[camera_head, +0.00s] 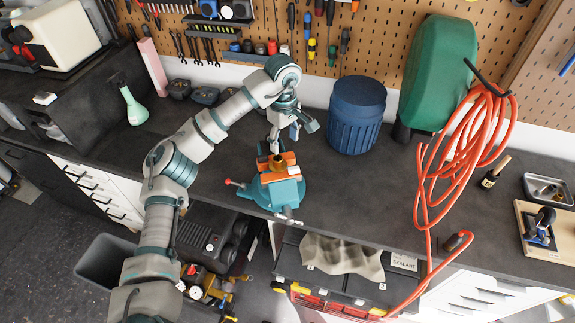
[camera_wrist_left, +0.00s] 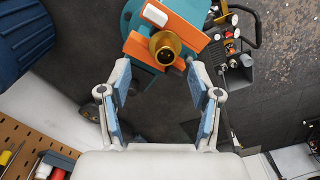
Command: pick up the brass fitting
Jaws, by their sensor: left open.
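The brass fitting (camera_head: 279,162) stands at the orange jaws of a teal vise (camera_head: 277,192) near the bench's front edge. In the left wrist view the brass fitting (camera_wrist_left: 165,47) shows its round, dark-centred end, with the orange jaws (camera_wrist_left: 190,40) around it. My left gripper (camera_head: 283,137) is just behind and above the vise, with its fingers apart. In the left wrist view my left gripper (camera_wrist_left: 160,82) is open and empty. The fitting lies beyond its fingertips, roughly centred between them and apart from them. My right gripper is in neither view.
A blue ribbed bin (camera_head: 356,115) stands right of my left gripper, with a green case (camera_head: 438,75) beyond it. An orange hose (camera_head: 470,130) hangs over the bench edge at right. The benchtop (camera_head: 375,190) right of the vise is clear.

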